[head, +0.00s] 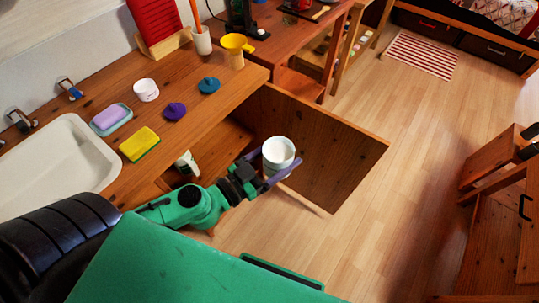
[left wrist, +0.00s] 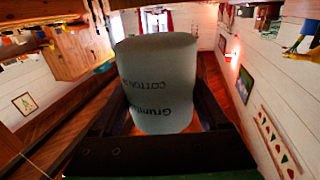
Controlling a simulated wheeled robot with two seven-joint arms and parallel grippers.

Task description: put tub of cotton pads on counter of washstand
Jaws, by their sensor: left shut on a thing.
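The tub of cotton pads (head: 278,154) is white and round, with its pale top facing the head camera. My left gripper (head: 281,169) is shut around it and holds it in the air in front of the open washstand door. In the left wrist view the tub (left wrist: 158,85) sits between the fingers, with dark lettering that reads "COTTON" upside down. The washstand's wooden counter (head: 225,92) lies to the left of and behind the tub, apart from it. My right gripper is not in either view.
The counter bears a sink (head: 62,165), a soap dish (head: 111,120), a yellow sponge (head: 139,144), a white cup (head: 146,90), purple (head: 174,111) and teal (head: 209,85) items, and a yellow funnel-like item (head: 236,46). The open door (head: 325,155) juts out beside the tub. Bare counter shows near the front right edge.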

